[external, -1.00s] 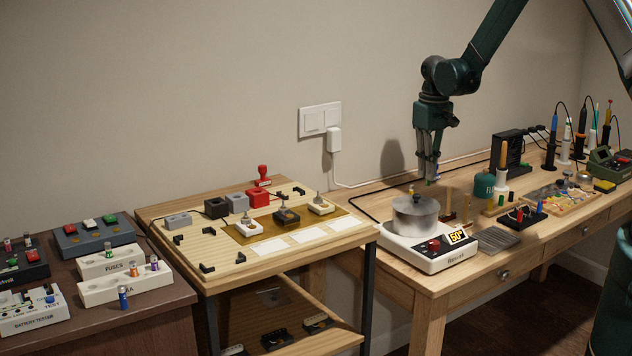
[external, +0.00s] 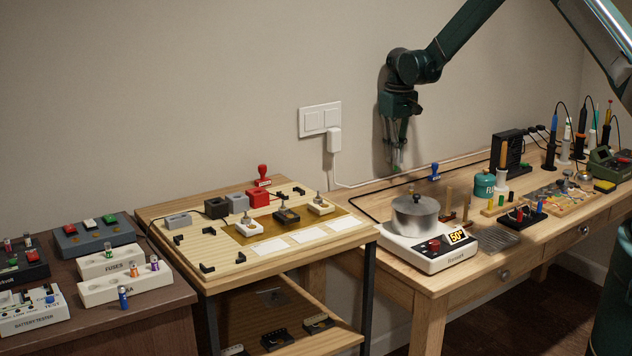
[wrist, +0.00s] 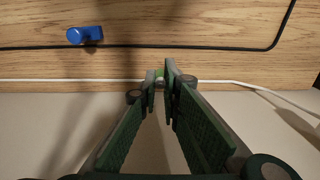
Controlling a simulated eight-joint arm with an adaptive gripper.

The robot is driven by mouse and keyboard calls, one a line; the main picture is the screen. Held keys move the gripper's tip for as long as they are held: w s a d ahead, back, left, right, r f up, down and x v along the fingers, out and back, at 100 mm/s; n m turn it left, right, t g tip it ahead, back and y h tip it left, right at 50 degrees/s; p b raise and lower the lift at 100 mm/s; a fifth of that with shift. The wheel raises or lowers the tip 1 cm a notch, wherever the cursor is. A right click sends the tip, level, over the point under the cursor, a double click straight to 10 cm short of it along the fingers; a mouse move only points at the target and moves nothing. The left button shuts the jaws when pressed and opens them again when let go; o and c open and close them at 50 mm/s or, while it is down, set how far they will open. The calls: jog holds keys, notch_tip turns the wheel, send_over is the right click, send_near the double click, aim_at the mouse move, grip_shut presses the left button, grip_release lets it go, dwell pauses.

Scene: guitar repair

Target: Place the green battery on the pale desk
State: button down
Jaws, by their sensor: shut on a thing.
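My gripper (external: 394,166) is shut on a small green battery (external: 396,168) and holds it in the air near the wall, above the back left of the light wood desk (external: 365,208). In the wrist view, the battery's green top (wrist: 159,73) shows between the fingertips (wrist: 160,85); most of it is hidden by the fingers. The light wood desk (wrist: 200,62) lies beyond them with a gap I cannot measure.
A blue stamp (external: 434,172) stands on the desk right of my gripper. A metal pot (external: 415,215) sits on a white hot plate (external: 425,254) in front. A black cable (external: 365,196) crosses the desk's back left. A wall plug (external: 334,140) is left of my gripper.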

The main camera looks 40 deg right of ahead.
aim_at(395, 170)
jog(key=shift+f, duration=0.15)
jog(key=shift+f, duration=1.6)
jog(key=shift+f, duration=0.2)
jog(key=c, duration=2.6)
grip_release()
jog(key=shift+o, duration=0.2)
jog(key=shift+r, duration=0.25)
notch_tip(395, 170, up, 12)
jog(key=shift+f, duration=0.1)
